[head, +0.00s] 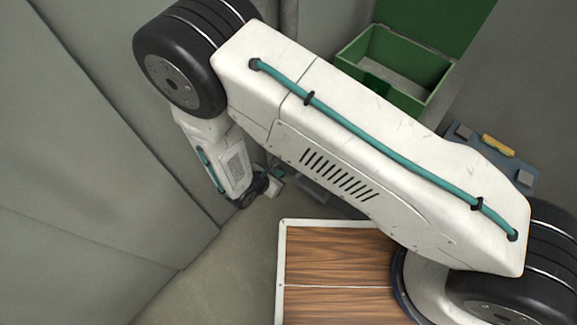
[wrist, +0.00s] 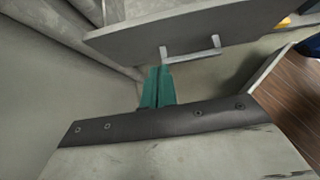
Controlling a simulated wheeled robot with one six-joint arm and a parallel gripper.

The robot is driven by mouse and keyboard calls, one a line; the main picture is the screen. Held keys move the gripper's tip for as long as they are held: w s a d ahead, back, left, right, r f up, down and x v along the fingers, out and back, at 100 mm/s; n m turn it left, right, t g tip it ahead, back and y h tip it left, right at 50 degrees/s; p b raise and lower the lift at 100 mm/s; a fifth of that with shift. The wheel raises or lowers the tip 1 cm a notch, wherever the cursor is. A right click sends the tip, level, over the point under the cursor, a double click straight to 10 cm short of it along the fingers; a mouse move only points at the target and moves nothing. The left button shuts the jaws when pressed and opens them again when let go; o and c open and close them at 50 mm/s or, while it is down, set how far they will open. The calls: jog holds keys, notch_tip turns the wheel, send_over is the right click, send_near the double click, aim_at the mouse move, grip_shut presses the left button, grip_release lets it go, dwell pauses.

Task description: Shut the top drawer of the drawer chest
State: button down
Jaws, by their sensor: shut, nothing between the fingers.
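A grey drawer front (wrist: 195,32) with a pale bar handle (wrist: 190,50) spans the upper part of the wrist view. I take it as part of the drawer chest; most of the chest is hidden behind my arm in the head view, and how far the drawer stands out cannot be told. My gripper (wrist: 160,69) shows as two teal fingers, shut together and empty. Their tips are close to the left end of the handle; whether they touch is unclear. In the head view my gripper (head: 273,174) is small and partly hidden beyond the wrist.
An open green box (head: 395,62) stands at the back right. A blue-grey tray with a yellow piece (head: 498,145) is right of my arm. Grey wall panels (head: 70,150) rise close on the left. Bare floor (head: 215,260) shows between wall and wooden surface (head: 330,270).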

jog(key=w+d+f, duration=0.6)
jog(key=w, duration=0.2)
jog(key=shift+w+d+f, duration=0.15)
jog(key=shift+d, duration=0.1)
